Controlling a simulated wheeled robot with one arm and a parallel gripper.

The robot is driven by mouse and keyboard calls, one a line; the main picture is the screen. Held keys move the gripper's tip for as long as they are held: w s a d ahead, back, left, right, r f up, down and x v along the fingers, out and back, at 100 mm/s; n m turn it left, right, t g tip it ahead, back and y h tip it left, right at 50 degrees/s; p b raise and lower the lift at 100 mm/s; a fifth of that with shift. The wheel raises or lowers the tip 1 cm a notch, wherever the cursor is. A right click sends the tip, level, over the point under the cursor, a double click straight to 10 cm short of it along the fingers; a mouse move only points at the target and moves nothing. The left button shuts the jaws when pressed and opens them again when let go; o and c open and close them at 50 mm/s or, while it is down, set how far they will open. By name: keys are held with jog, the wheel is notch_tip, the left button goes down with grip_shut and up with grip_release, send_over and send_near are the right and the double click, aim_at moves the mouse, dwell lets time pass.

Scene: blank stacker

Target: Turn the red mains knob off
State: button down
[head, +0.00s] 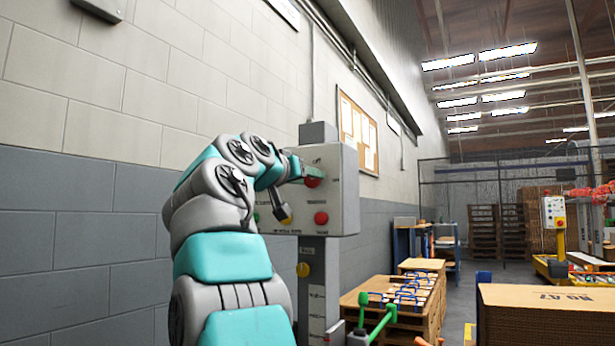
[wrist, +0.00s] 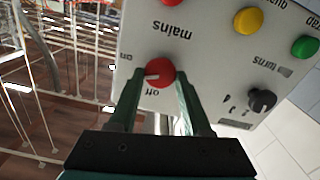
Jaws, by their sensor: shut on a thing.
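The red mains knob (wrist: 160,72) is on the grey control panel (wrist: 205,60), which appears upside down in the wrist view. A white mark on the knob points left, with "on" to the upper left and "off" just below. My gripper (wrist: 159,84) has one green finger on each side of the knob and is shut on it. In the head view my gripper (head: 306,172) reaches the panel's upper part, at the red knob (head: 312,183), partly covering it. My arm hides the panel's left side.
Other controls are close by: a yellow button (wrist: 247,20), a green button (wrist: 305,46), a black knob (wrist: 262,100) and another red button (head: 321,218). A block wall (head: 90,100) is at left.

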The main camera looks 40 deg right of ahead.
jog(key=shift+w+n+p, duration=0.15)
jog(key=shift+n+p, duration=5.5)
jog(key=shift+n, duration=1.05)
jog(key=shift+a+f, duration=0.1)
jog(key=shift+c, duration=1.7)
grip_release()
jog(key=v, duration=0.7)
jog(key=shift+a+b, duration=0.35)
jog(key=shift+a, duration=0.05)
